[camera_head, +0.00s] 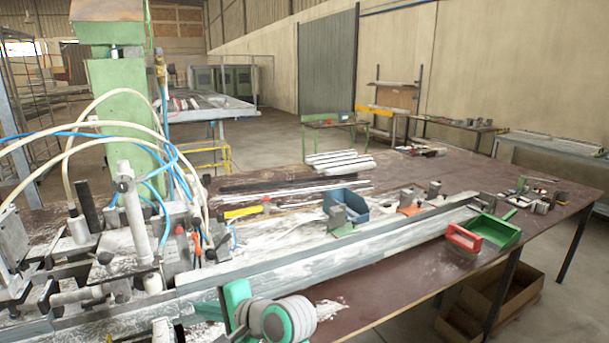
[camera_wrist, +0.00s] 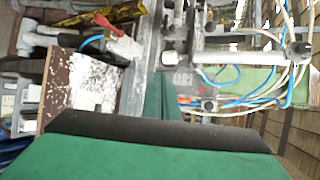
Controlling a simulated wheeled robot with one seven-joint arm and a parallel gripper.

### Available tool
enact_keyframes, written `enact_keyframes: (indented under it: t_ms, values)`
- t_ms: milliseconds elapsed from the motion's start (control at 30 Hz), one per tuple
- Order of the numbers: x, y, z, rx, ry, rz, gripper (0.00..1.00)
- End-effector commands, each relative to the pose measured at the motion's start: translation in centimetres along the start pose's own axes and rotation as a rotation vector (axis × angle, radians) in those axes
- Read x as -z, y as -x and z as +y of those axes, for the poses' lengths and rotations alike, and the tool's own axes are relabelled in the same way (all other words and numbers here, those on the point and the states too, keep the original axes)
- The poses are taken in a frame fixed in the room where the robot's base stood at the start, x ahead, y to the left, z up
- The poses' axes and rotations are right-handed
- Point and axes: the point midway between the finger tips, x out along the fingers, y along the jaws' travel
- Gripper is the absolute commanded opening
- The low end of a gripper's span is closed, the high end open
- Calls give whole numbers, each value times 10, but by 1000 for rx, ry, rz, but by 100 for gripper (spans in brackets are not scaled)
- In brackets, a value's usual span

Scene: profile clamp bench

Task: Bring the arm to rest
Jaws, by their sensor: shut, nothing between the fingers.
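My gripper (camera_wrist: 160,128) fills the bottom of the wrist view as a wide green body with a dark edge. It is shut, and nothing shows held in it. In the head view, a green and grey rounded part of my arm (camera_head: 275,318) shows at the bottom, in front of the near edge of the bench. Its outline overlaps the long metal rail (camera_head: 330,248), and I cannot tell the gap between them.
The clamp machine (camera_head: 135,215) with hoses stands at left on the brown bench (camera_head: 400,290). A blue bin (camera_head: 345,203), green tray (camera_head: 497,232) and red-framed block (camera_head: 464,238) lie along the rail. A cardboard box (camera_head: 495,295) is under the bench. Floor at right is partly clear.

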Motion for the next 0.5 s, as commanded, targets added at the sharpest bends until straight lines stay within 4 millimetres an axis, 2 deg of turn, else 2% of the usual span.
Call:
enact_keyframes:
  t_ms: [367,500]
  values:
    - [21,-12,53,35,24,84,0]
    - [33,-15,87,48,44,140,0]
